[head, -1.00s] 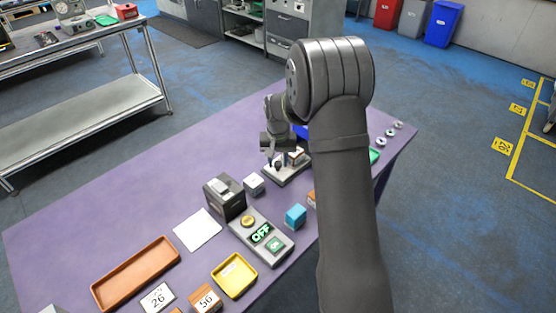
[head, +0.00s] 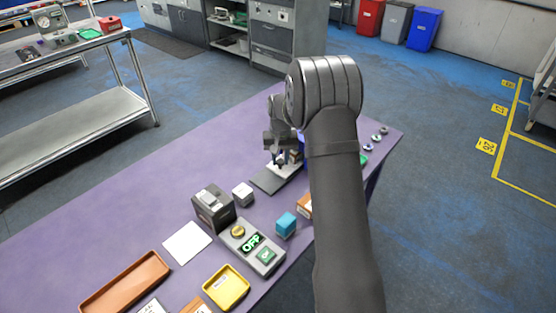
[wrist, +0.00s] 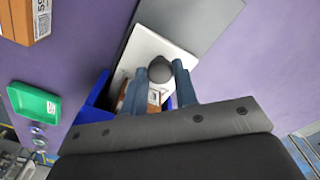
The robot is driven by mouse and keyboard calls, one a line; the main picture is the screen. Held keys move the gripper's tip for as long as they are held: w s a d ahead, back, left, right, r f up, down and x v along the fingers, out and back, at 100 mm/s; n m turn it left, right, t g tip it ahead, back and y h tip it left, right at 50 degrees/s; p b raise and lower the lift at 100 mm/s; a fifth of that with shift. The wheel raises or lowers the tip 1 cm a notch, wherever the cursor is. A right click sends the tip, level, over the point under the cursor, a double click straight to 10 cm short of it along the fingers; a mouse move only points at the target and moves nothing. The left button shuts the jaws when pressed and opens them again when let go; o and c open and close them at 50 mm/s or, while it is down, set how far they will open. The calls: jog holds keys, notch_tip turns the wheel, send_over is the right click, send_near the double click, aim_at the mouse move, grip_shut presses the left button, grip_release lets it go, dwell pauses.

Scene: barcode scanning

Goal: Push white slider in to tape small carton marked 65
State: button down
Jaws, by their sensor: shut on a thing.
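My gripper (head: 278,157) is over the taping device at the table's right side. In the wrist view its fingers are closed on the dark round knob (wrist: 160,69) of the white slider (wrist: 150,45). The slider sits on a grey base plate (wrist: 195,13), part of which lies bare. A small brown carton (wrist: 154,97) with a white label shows partly behind the fingers, beside blue walls (wrist: 97,92). Its number cannot be read, and the fingers and gripper body hide much of it. In the head view the bare grey plate (head: 266,184) shows too.
A white box (head: 242,194), a blue box (head: 286,224), a dark machine (head: 213,207) and a panel reading OFF (head: 251,244) stand nearer. The purple table is clear at the left.

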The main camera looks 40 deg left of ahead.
jog(key=c, duration=1.1)
grip_release()
jog(key=shift+c, duration=0.2)
notch_tip(320, 180, up, 17)
jog(key=shift+r, duration=0.2)
